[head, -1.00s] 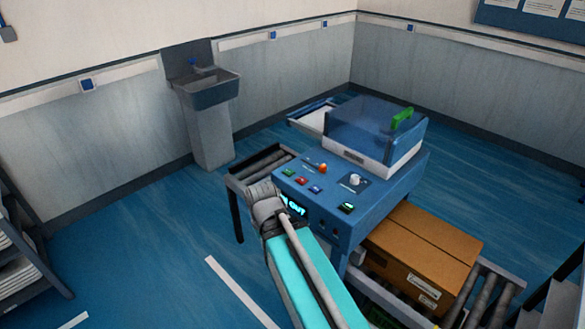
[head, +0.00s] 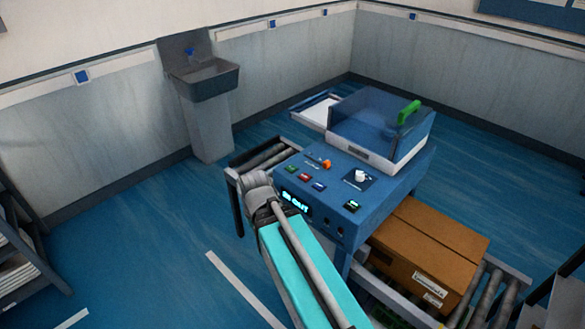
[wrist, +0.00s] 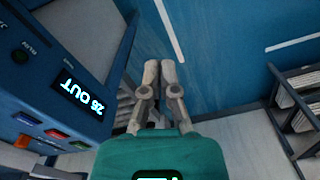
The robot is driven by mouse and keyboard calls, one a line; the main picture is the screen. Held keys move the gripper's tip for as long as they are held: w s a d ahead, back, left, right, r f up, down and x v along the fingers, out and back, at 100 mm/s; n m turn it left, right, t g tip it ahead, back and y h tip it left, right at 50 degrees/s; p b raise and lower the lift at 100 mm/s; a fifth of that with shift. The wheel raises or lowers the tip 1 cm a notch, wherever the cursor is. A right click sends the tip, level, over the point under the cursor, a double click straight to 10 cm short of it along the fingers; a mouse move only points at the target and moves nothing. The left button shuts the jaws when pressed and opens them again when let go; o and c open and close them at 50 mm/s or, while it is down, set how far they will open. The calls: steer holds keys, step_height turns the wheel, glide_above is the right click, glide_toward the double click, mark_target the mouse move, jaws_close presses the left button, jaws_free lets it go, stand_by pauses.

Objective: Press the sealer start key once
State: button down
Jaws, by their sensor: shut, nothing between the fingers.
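The sealer is a blue machine (head: 330,218) with a sloped top panel and a clear lid. Small green (head: 291,169), red (head: 305,177) and blue (head: 319,187) keys sit on its left side. I cannot tell for certain which is the start key. A lit display (wrist: 82,92) reads "26 OUT". My gripper (wrist: 160,66) is shut and empty, beside the machine over the floor, touching no key. In the head view my arm hides its fingers.
An orange knob (head: 327,163) and a white knob (head: 361,175) stand on the panel. A green handle (head: 408,112) tops the clear lid. A cardboard box (head: 425,250) lies on rollers at right. Shelves (wrist: 296,95) stand beyond open floor.

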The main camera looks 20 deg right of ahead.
step_height(320, 180, up, 9)
steer(key=m+t+y+p, duration=0.3)
steer(key=m+t+y, duration=0.35)
steer(key=m, duration=1.45)
glide_above(293, 168)
steer(key=t+h, duration=0.1)
steer(key=h, duration=0.1)
steer(key=shift+f, duration=0.1)
steer(key=shift+f, duration=0.1)
step_height(293, 168, down, 8)
steer(key=b, duration=0.8)
steer(key=shift+f, duration=0.2)
steer(key=shift+f+b, duration=0.1)
steer(key=shift+b, duration=0.2)
